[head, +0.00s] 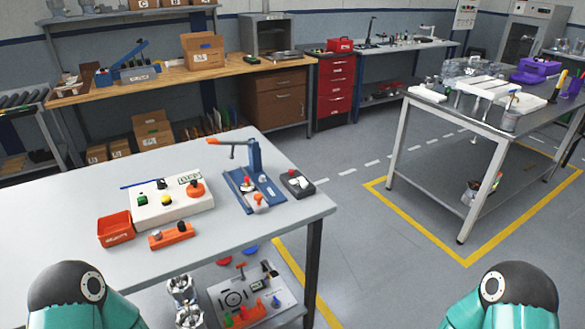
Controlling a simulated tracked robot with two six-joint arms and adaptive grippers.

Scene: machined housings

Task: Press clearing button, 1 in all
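A white control box (172,203) stands on the near light-grey table. On its top are a green button (142,200), a yellow button (166,199), a small black part near the back, a large red-orange knob or button (195,189) at the right and a small display (189,179). I cannot read which one is the clearing button. Only the teal and black links of my two arms show, at the bottom left and bottom right corners. Neither gripper is in view.
Near the box are an orange bin (116,229), an orange block (171,236), a blue fixture with an upright post (255,188) and a dark grey pad (297,183). A grey panel (253,297) and silver metal parts (180,288) are lower down.

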